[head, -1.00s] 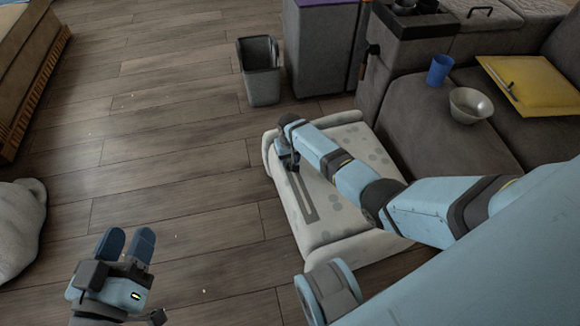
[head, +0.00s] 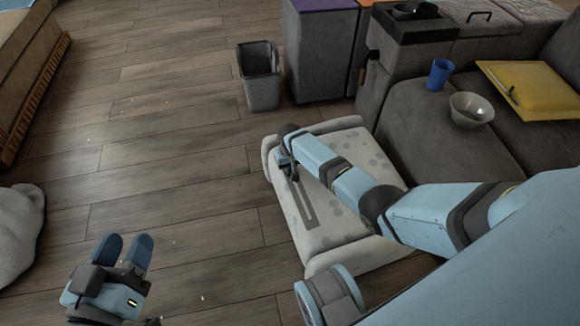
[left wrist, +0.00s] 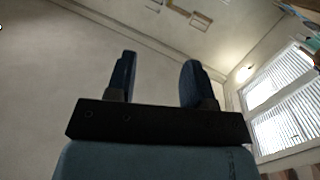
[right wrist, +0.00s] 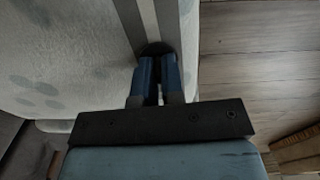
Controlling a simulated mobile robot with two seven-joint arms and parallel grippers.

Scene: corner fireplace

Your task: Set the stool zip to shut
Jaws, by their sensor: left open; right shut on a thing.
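The stool (head: 345,165) is a pale, spotted, cushioned block on the floor, right of centre in the head view. A grey zip strip (head: 308,212) runs along its top, and its near end shows. My right gripper (head: 292,172) is over the strip's far part. In the right wrist view the right gripper (right wrist: 159,62) is shut on a small dark zip pull (right wrist: 155,48) on the strip (right wrist: 167,18). The fingers hide most of the pull. My left gripper (head: 125,244) is open and empty above the floor; it also shows in the left wrist view (left wrist: 160,70).
A grey bin (head: 260,80) and a grey cabinet (head: 318,55) stand beyond the stool. A sofa (head: 420,135) on the right bears a blue cup (head: 439,74), a bowl (head: 471,108) and a yellow cushion (head: 535,90). The wooden floor (head: 170,150) left of the stool is clear.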

